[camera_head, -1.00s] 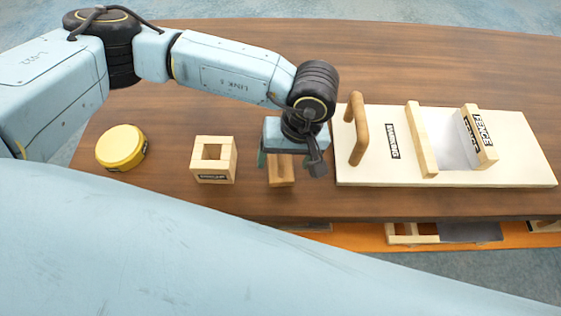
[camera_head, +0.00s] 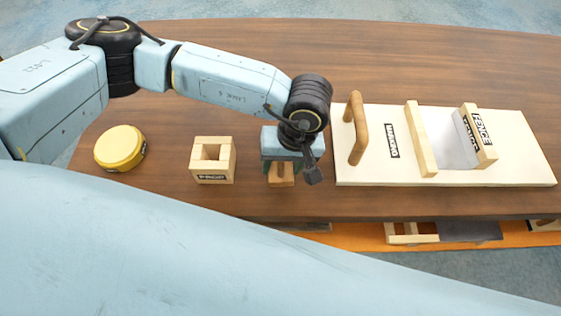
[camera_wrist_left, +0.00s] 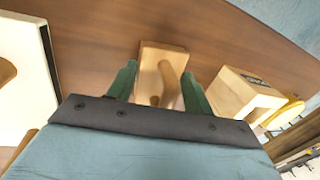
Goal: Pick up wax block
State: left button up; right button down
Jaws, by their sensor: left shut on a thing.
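A small wooden block (camera_head: 281,180) with an upright rounded handle (camera_wrist_left: 168,85) stands on the table under my left gripper. No label shows on it, so I cannot tell whether it is the wax block. My left gripper (camera_head: 281,165) points down over it and is shut on the handle. In the left wrist view the green fingers (camera_wrist_left: 158,80) stand on either side of the handle. The block still appears to rest on the table. A round yellow piece (camera_head: 119,147) lies at the far left of the table. My right gripper is not in view.
A hollow wooden box (camera_head: 213,175) stands just left of the gripper. A pale board (camera_head: 360,175) with a handle and two upright strips lies close on the right. The wooden table (camera_head: 420,70) is clear behind. An orange lower shelf (camera_head: 365,238) with wooden parts shows below the front edge.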

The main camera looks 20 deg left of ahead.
pick_arm(q)
jog(key=shift+r, duration=0.1)
notch_tip(320, 180, up, 10)
jog(key=shift+f, duration=0.1)
jog(key=shift+o, duration=1.4)
jog(key=shift+c, duration=0.8)
